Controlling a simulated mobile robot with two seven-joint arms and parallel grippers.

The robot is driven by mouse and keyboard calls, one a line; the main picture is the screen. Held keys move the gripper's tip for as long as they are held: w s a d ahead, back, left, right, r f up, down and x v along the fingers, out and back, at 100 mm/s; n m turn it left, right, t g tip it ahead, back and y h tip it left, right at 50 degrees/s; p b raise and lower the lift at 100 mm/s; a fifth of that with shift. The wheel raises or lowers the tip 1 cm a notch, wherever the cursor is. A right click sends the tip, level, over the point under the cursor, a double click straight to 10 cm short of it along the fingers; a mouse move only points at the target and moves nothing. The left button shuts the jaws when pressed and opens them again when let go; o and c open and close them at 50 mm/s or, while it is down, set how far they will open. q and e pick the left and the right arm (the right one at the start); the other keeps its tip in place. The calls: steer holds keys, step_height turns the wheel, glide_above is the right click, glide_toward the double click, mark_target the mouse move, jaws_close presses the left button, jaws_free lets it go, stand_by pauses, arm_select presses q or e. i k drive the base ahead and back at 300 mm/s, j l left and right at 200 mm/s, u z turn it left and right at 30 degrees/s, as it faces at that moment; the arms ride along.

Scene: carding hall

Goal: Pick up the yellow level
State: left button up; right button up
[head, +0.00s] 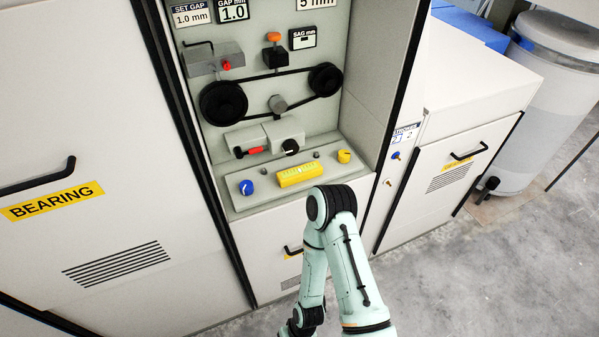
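The yellow level (299,174) is a small yellow block with markings on its top. It lies on the grey ledge (245,208) at the bottom of the machine's recess, between a blue knob and a yellow knob. It appears fully visible. One of my arms stands in front of the machine, its bent elbow just below and right of the level in the picture. That arm runs down out of the bottom edge, and no gripper fingers show. My other arm is not in view.
A blue knob (246,187) and a yellow knob (344,156) flank the level. Above are a belt with black pulleys (224,103) and a red-handled part (250,151). Cabinets stand on both sides, with a bin (548,110) at far right. Grey floor (490,270) is open at lower right.

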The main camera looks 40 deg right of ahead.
mark_target(306, 171)
steer(key=z, duration=1.3)
steer(key=i+l, duration=0.15)
steer(key=l, duration=0.2)
steer(key=i+l, duration=0.1)
steer(key=l, duration=0.2)
steer(key=i+l, duration=0.15)
steer(key=l, duration=0.2)
steer(key=i+l+u, duration=0.1)
steer(key=l+u, duration=0.2)
steer(key=u, duration=0.15)
steer(key=l+u, duration=0.4)
steer(key=i+j, duration=0.05)
